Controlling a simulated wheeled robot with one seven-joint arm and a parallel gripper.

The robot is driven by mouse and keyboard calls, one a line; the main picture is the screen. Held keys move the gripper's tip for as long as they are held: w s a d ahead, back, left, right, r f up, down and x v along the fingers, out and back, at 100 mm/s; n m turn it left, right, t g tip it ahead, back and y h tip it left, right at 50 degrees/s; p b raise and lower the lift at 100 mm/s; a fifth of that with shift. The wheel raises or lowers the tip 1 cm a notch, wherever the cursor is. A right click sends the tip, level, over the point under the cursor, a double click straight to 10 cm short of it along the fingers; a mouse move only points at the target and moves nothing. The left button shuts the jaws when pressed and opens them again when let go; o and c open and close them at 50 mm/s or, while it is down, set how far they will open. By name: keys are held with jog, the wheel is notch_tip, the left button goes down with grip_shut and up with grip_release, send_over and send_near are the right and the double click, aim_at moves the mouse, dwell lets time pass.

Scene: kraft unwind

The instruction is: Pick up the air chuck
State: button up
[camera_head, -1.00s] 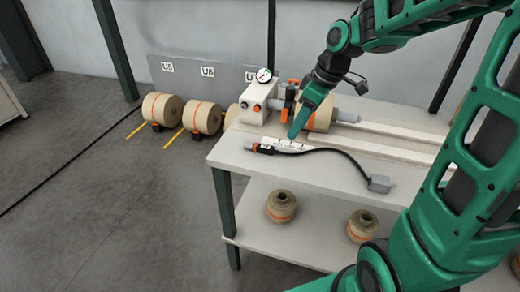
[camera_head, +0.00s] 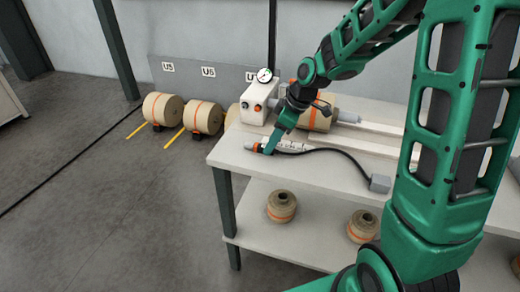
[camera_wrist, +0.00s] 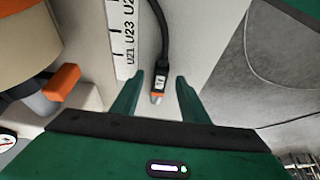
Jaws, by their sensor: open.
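The air chuck (camera_head: 254,147) lies near the left end of the white bench top, with a silver tip, an orange band and a black hose. In the wrist view the air chuck (camera_wrist: 158,88) shows between the two green fingers, with a gap on each side. My gripper (camera_head: 268,149) is open and low over the chuck, hiding part of it in the head view. In the wrist view my gripper (camera_wrist: 160,80) has its fingertips on either side of the chuck's front part. I cannot tell the exact height of the fingers over it.
The black hose (camera_head: 345,156) runs right to a grey block (camera_head: 380,184). A labelled strip (camera_wrist: 124,38) lies beside the chuck. A white unit with a gauge (camera_head: 258,100) and a kraft roll (camera_head: 322,114) stand behind. The bench's front edge is close to the chuck.

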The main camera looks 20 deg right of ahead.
jog(key=shift+x, duration=0.9)
grip_shut()
jog(key=shift+r, duration=0.45)
jog(key=r, duration=0.3)
jog(key=shift+s+a+r, duration=0.2)
jog(key=shift+a+r, duration=0.15)
jog(key=shift+r, duration=0.05)
jog(key=s+a+r, duration=0.6)
jog(key=a, duration=0.2)
jog(key=shift+s+a+r, duration=0.15)
jog(key=shift+s+a, duration=0.1)
jog(key=shift+s, duration=0.1)
